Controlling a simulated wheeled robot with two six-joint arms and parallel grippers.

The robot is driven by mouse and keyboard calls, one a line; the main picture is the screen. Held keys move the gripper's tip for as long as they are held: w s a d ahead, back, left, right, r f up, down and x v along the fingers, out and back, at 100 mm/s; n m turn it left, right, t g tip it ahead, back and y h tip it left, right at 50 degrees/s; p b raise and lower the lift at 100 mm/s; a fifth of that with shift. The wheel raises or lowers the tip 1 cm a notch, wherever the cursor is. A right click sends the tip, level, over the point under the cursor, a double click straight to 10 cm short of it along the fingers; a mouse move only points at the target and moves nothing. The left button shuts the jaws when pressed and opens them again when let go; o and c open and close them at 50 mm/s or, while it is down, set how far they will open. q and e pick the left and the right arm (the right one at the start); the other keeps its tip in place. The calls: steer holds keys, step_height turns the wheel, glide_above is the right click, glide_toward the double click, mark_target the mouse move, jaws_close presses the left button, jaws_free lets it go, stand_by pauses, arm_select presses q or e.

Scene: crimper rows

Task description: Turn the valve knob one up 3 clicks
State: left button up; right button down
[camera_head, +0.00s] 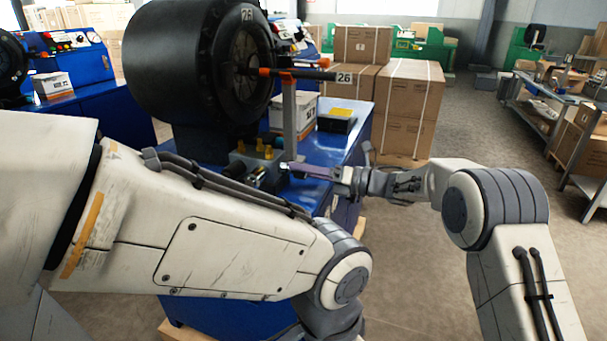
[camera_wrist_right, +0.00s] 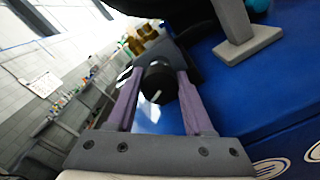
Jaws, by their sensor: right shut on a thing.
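A black round knob (camera_wrist_right: 158,84) with a pale mark line sits between the two purple fingers of my right gripper (camera_wrist_right: 160,88) in the right wrist view. The fingers are shut on its sides. In the head view my right gripper (camera_head: 286,168) reaches in from the right to the front of a grey valve block (camera_head: 242,161) with yellow fittings on top. In the head view I cannot clearly make out the held knob at the fingertips. My left arm crosses the lower left of the head view; its gripper is not in view.
The block stands on a blue machine bench (camera_head: 345,145) beside a large black crimper head (camera_head: 185,65). A grey post (camera_head: 298,120) rises behind the block. A black and yellow box (camera_head: 336,122) lies on the bench. Cardboard boxes (camera_head: 408,105) are stacked behind. Open floor lies to the right.

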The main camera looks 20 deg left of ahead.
steer(key=m, duration=0.3)
steer(key=shift+w+m+p, duration=0.1)
steer(key=shift+m+p, duration=0.5)
steer(key=shift+m, duration=1.5)
steer(key=shift+f, duration=0.1)
steer(key=shift+d, duration=0.1)
steer(key=shift+c, duration=1.4)
jaws_free()
steer(key=d, duration=1)
steer(key=shift+s+d+b, duration=0.2)
steer(key=shift+b, duration=0.15)
